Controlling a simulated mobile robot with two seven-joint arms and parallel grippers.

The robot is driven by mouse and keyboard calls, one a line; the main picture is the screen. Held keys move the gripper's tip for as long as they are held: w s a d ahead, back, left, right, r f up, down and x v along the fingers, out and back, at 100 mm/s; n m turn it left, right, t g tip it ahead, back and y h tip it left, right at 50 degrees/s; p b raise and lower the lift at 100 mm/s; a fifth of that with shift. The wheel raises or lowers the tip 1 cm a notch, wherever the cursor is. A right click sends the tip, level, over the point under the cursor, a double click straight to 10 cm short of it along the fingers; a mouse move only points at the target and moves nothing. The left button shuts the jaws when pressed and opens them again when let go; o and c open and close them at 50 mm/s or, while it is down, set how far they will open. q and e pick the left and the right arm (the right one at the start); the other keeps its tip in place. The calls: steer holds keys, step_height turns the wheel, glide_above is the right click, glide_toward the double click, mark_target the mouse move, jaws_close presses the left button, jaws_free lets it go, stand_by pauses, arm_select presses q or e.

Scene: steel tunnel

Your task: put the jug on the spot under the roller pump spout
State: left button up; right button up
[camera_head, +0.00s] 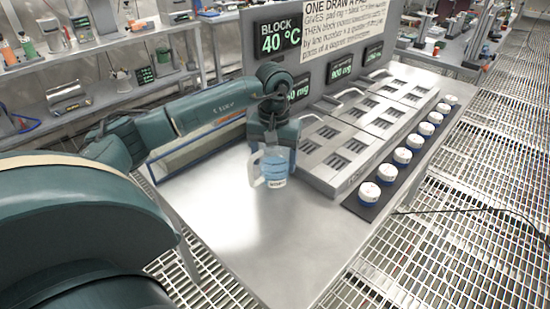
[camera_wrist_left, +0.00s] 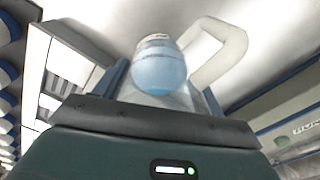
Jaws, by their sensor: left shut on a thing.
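A clear jug (camera_head: 276,169) with light blue liquid, a pale handle on its left and a small label sits at the steel table's near left part, upright. My left gripper (camera_head: 272,146) comes down from above and is shut on it. In the left wrist view the jug (camera_wrist_left: 158,72) lies between the fingers, with its handle to the right. I cannot tell whether the jug's base touches the table. I cannot make out the roller pump, its spout or the spot. My right gripper is not in view.
The steel table (camera_head: 225,225) is bare in front and left of the jug. To the right are slotted metal blocks (camera_head: 345,150) and a row of several blue-and-white round pots (camera_head: 402,155). A panel with displays (camera_head: 340,68) stands behind. A clear, blue-edged trough (camera_head: 195,148) lies left.

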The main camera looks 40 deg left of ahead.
arm_select(q)
steer(key=shift+f, duration=0.2)
steer(key=shift+f, duration=0.1)
steer(key=o, duration=1.1)
